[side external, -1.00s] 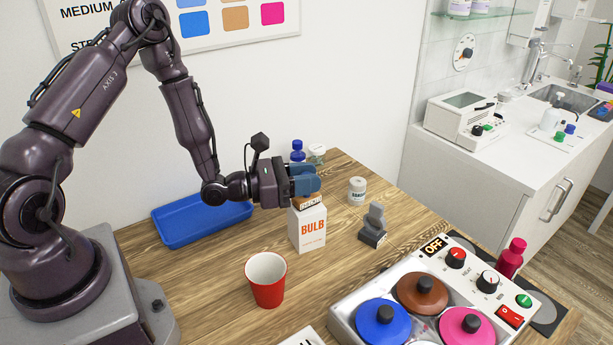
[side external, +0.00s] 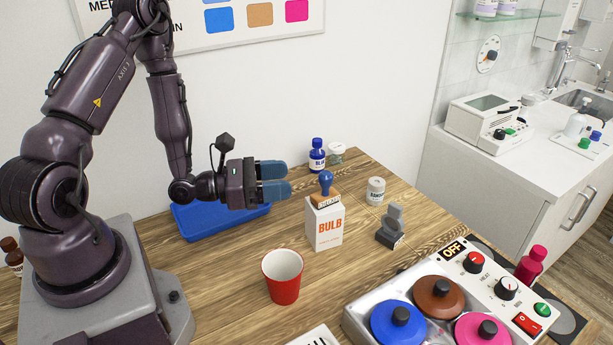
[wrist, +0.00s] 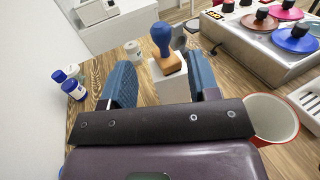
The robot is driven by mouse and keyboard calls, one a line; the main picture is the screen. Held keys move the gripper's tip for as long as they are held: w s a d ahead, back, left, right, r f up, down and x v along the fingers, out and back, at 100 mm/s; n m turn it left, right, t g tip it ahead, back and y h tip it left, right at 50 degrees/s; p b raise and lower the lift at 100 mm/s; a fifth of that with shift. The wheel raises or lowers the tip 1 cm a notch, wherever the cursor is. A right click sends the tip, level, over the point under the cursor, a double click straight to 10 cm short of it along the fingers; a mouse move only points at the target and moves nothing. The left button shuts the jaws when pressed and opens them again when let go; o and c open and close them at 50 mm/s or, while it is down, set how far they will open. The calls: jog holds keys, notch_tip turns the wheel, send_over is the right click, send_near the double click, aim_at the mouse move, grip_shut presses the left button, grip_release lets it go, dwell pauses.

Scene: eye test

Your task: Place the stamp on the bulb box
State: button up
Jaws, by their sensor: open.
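The stamp (side external: 325,190) has a blue knob handle and a wooden base. It stands upright on top of the white bulb box (side external: 325,228), which has orange "BULB" lettering and stands on the wooden table. My gripper (side external: 290,178) is open and empty, to the left of the stamp and apart from it. In the wrist view the stamp (wrist: 164,48) and the top of the box (wrist: 171,84) show ahead, between the two blue fingers of my gripper (wrist: 160,80).
A red cup (side external: 282,280) stands in front of the box. A grey stamp-like object (side external: 391,228) and a white jar (side external: 375,191) are to its right. A blue bottle (side external: 317,156) stands behind. A blue tray (side external: 205,222) lies left, and a heater with coloured lids (side external: 440,300) is front right.

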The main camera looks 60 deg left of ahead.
jog(key=s+d+r+m+g+h, duration=0.6)
jog(key=s+d+r+m+g, duration=0.45)
jog(key=m+g, duration=0.7)
jog(key=s+a+r+m+t+y, duration=0.3)
jog(key=a+r+m+t+y, duration=0.2)
jog(key=r+m+y, duration=0.5)
jog(key=m+t+y, duration=0.1)
jog(key=m+y, duration=0.1)
jog(key=m, duration=0.2)
jog(key=shift+s+y, duration=0.2)
jog(key=shift+y, duration=0.2)
